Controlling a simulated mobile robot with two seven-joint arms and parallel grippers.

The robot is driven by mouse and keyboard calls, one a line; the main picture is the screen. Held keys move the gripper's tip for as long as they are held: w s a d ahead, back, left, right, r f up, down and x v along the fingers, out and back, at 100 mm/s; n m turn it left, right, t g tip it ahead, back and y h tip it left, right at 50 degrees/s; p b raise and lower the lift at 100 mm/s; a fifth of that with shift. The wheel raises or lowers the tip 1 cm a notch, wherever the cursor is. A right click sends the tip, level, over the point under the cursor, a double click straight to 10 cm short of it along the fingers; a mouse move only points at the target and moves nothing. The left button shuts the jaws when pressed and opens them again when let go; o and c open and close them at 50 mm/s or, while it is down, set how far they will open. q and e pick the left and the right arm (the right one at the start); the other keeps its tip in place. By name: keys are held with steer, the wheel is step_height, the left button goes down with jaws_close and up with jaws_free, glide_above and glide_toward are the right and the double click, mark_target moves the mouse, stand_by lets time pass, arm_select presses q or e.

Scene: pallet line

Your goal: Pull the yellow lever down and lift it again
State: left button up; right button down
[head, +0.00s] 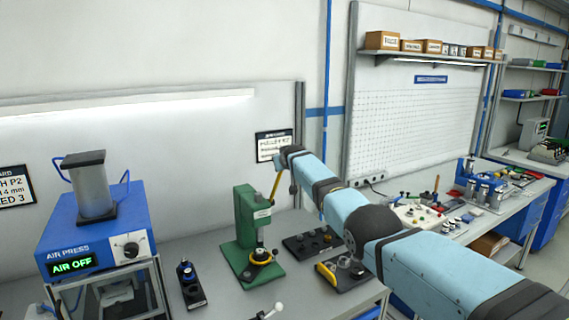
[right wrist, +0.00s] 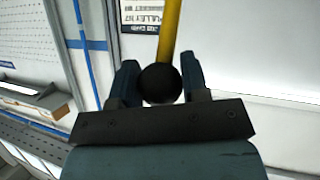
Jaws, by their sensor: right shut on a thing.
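The yellow lever (head: 276,187) rises from the side of a green press (head: 244,219) on the workbench in the head view. It stands steep and leans a little to the right. My right gripper (head: 286,158) is at the lever's upper end. In the right wrist view the lever's yellow rod (right wrist: 170,32) ends in a black ball knob (right wrist: 160,84). The two fingers of my right gripper (right wrist: 160,80) are shut on this knob from both sides. My left gripper is not in view.
A blue air press (head: 95,225) reading AIR OFF stands left on the bench. A black tray (head: 311,241) and a yellow-handled fixture (head: 345,272) lie right of the green press. A small blue device (head: 188,283) stands left of it. A sign (head: 270,146) hangs behind the lever.

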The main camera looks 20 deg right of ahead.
steer(key=shift+r, duration=0.4)
steer(key=c, duration=0.9)
jaws_free()
steer(key=shift+w, duration=0.1)
steer(key=shift+o, duration=1.3)
steer(key=shift+f, duration=0.1)
steer(key=shift+w+f, duration=0.1)
steer(key=shift+f, duration=0.1)
steer(key=shift+s+r, duration=0.15)
steer(key=shift+s, duration=0.05)
steer(key=shift+v, duration=0.75)
steer(key=b+v, duration=0.1)
steer(key=v, duration=1.1)
steer(key=shift+b, duration=0.4)
